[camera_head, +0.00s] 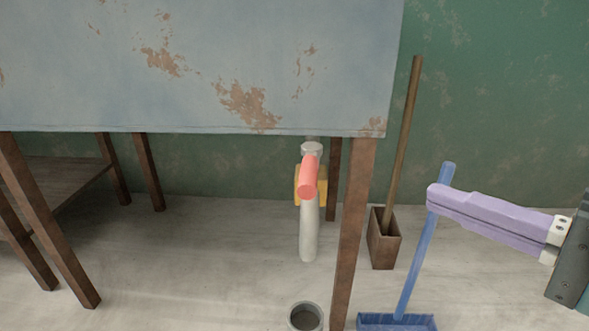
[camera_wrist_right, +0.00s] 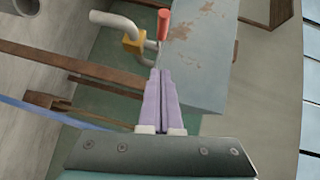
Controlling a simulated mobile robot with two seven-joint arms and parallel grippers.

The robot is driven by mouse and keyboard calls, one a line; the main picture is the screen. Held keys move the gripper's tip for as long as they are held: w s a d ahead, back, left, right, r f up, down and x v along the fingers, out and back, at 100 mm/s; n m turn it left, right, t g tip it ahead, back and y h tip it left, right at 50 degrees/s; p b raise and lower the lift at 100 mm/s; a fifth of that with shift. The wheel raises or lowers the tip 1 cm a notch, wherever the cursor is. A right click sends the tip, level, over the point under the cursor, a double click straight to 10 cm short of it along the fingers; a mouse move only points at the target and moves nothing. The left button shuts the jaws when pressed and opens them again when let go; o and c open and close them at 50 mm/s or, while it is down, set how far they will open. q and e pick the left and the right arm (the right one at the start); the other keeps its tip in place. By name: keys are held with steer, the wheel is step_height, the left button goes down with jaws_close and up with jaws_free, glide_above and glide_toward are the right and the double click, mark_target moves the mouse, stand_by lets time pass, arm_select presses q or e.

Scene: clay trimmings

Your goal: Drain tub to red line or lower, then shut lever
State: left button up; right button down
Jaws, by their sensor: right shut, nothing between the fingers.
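The tub (camera_head: 200,70) is a blue-grey box with rusty patches, standing on brown wooden legs; its side also shows in the right wrist view (camera_wrist_right: 205,75). Its inside, the water level and the red line are hidden. Under its right end is a red lever (camera_head: 308,178) on a yellow valve (camera_head: 297,186) with a pale drain pipe (camera_head: 308,235). The lever also shows in the right wrist view (camera_wrist_right: 164,24). No water shows at the pipe. My right gripper (camera_head: 432,196), with purple fingers, is shut and empty, right of the lever and apart from it. My left gripper is out of view.
A round grey open-topped pipe (camera_head: 306,317) stands below the drain pipe. A wooden tub leg (camera_head: 352,240) stands between lever and gripper. A brown box with a stick (camera_head: 384,245) and a blue dustpan (camera_head: 397,321) with a long handle stand at right.

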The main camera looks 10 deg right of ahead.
steer(key=w+a+f, duration=0.1)
steer(key=w+a, duration=0.6)
steer(key=w, duration=0.2)
steer(key=shift+a+f+b, duration=0.3)
steer(key=shift+f, duration=0.1)
